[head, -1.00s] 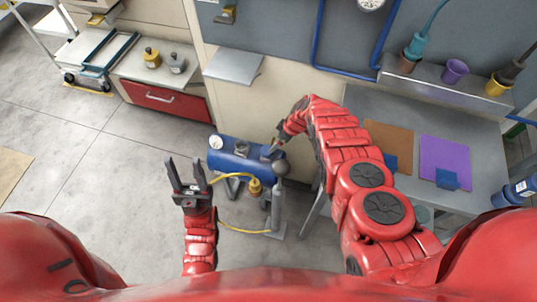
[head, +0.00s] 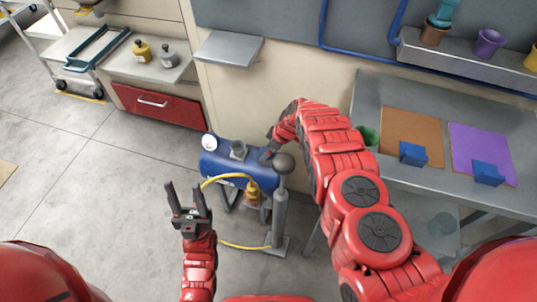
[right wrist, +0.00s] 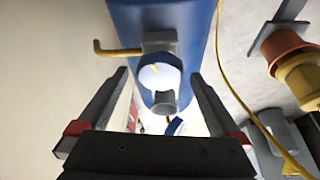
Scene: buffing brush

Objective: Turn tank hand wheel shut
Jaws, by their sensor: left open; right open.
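The blue tank (head: 222,172) stands low on the floor in front of the cabinet wall, with a white gauge (head: 209,142) and a grey fitting (head: 239,150) on top. My right gripper (head: 266,154) is at the tank's right end in the head view, its fingers partly hidden. In the right wrist view its open fingers (right wrist: 158,76) point at the tank (right wrist: 185,20), with a pale round part and a grey tube end between them. I cannot clearly make out the hand wheel. My left gripper (head: 185,188) is open and empty, left of the tank.
A metal table (head: 370,95) with brown and purple mats is on the right. A red drawer (head: 155,103) is behind left.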

